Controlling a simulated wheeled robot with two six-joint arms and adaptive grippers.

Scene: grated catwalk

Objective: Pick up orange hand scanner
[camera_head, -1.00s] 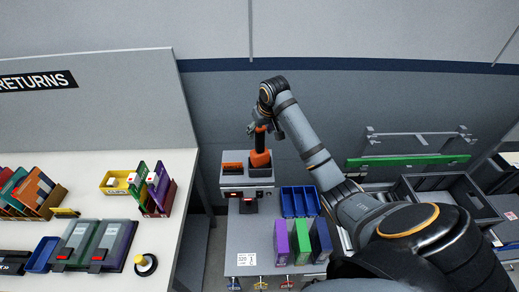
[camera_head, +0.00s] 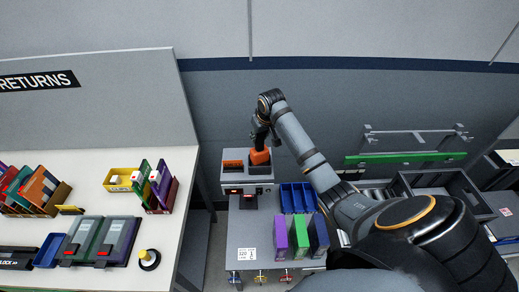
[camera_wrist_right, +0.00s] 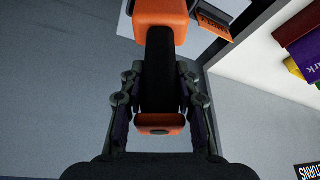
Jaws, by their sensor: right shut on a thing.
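The orange hand scanner (camera_head: 260,156) has a black grip and is upright at the right slot of a grey dock (camera_head: 248,178). My right gripper (camera_head: 262,136) is shut on its grip from above. In the right wrist view the black grip (camera_wrist_right: 160,75) lies between the two fingers, with orange parts of the scanner at both ends. The gripper hides the scanner's upper part in the head view. I cannot tell whether its lower end still touches the dock. My left gripper is not in view.
Blue bins (camera_head: 298,198) and upright purple, green and blue binders (camera_head: 301,236) are close by on the right. The white returns table (camera_head: 105,205) is left, and the grey wall is just behind.

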